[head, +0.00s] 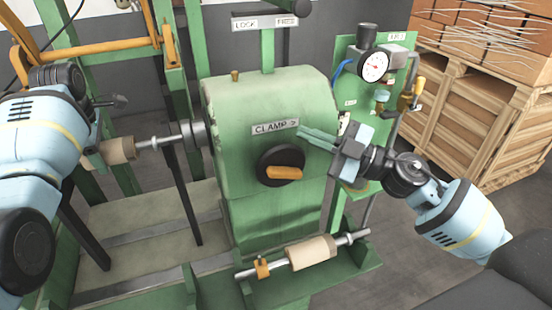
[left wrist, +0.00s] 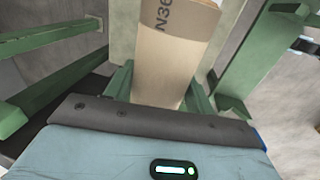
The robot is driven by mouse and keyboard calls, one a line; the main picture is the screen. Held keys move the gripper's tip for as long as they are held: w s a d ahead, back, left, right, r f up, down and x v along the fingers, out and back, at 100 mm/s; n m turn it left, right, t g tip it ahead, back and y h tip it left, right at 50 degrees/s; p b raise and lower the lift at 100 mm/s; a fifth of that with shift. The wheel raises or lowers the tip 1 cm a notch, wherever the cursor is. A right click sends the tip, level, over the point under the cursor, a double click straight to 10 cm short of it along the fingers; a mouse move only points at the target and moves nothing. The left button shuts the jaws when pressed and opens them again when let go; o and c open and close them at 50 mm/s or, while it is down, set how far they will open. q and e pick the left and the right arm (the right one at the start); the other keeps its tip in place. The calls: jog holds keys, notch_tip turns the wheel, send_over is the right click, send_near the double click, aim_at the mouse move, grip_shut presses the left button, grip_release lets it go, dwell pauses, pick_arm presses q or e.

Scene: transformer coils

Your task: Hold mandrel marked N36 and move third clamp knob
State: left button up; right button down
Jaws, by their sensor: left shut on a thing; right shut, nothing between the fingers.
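The tan mandrel marked N36 shows in the left wrist view (left wrist: 168,60) between the green fingers of my left gripper (left wrist: 158,92), which is shut on it. In the head view a tan mandrel (head: 117,151) sits on the shaft left of the green machine, its left end hidden by my left arm. The clamp knob (head: 283,168) is round and black with an orange handle, on the machine's front below a CLAMP label (head: 275,127). My right gripper (head: 303,134) is shut and empty, its fingertips above and right of the knob, apart from it.
A second tan mandrel (head: 312,252) lies on a rod on the green shelf below the knob. A pressure gauge (head: 373,66) and fittings stand on a green panel behind my right gripper. A wooden crate (head: 478,122) stands at the right. Black bars cross the left side.

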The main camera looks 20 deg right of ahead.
pick_arm(q)
jog(key=shift+f, duration=0.1)
pick_arm(e)
jog(key=s+a+r+n+g+y, duration=0.1)
jog(key=s+a+r+n+g, duration=0.1)
jog(key=s+a+n+g, duration=0.4)
jog(key=s+a+r+n+g+y, duration=0.1)
jog(key=a+r+n+g+y, duration=0.3)
jog(key=n+g, duration=0.7)
pick_arm(q)
jog(key=shift+a, duration=0.1)
pick_arm(e)
jog(key=n+t+h, duration=0.3)
jog(key=n+h, duration=1.3)
jog(key=n, duration=0.2)
send_near(281, 167)
jog(key=s+d+r, duration=0.2)
jog(key=d+r, duration=0.3)
jog(key=d, duration=0.1)
jog(key=d+x, duration=0.1)
jog(key=x, duration=1.2)
jog(key=shift+w+a+f+n+h, duration=0.2)
jog(key=shift+f+n+h, duration=0.1)
jog(key=shift+f, duration=0.2)
